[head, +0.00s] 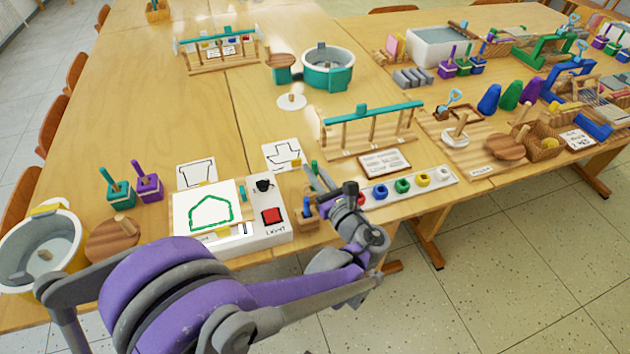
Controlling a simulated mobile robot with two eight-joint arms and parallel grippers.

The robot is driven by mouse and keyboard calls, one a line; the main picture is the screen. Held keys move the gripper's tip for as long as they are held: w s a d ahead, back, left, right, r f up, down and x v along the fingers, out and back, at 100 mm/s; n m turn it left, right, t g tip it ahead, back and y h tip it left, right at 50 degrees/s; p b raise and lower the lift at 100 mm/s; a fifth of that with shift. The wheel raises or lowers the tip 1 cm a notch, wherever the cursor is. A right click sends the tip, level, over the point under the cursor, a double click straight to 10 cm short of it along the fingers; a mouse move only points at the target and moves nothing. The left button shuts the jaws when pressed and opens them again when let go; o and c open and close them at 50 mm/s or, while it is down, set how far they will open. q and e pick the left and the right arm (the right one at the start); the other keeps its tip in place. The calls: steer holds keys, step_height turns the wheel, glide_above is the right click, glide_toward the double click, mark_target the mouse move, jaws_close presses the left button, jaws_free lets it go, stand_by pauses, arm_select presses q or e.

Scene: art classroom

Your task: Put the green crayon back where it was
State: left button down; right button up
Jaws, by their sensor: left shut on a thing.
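My left gripper (322,182) reaches in from the bottom and is shut on the green crayon (314,167), of which only a short green part shows beside the fingers. The gripper is just above and right of a small wooden crayon block (308,214) at the front of the table. A blue crayon (306,205) stands upright in that block. The gripper hides part of the area around the block, and the crayon's lower end cannot be made out. My right gripper is not in view.
Left of the block is a white light box (268,238) with a red button and a sheet with a green house outline (212,211). A white strip with several coloured paint pots (403,186) lies to the right. A wooden rack (370,132) with a teal rail stands behind.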

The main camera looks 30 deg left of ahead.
arm_select(q)
steer(key=shift+f+b, duration=0.35)
steer(key=shift+f, duration=1.1)
steer(key=shift+f, duration=0.1)
steer(key=c, duration=1.3)
jaws_free()
steer(key=shift+f, duration=0.1)
steer(key=shift+c, duration=0.2)
steer(key=o, duration=0.5)
steer(key=shift+c, duration=0.2)
steer(key=shift+r, duration=0.2)
steer(key=shift+s+d, duration=0.15)
steer(key=shift+d, duration=0.15)
steer(key=p+v, duration=0.1)
steer(key=v, duration=1)
steer(key=shift+d, duration=0.2)
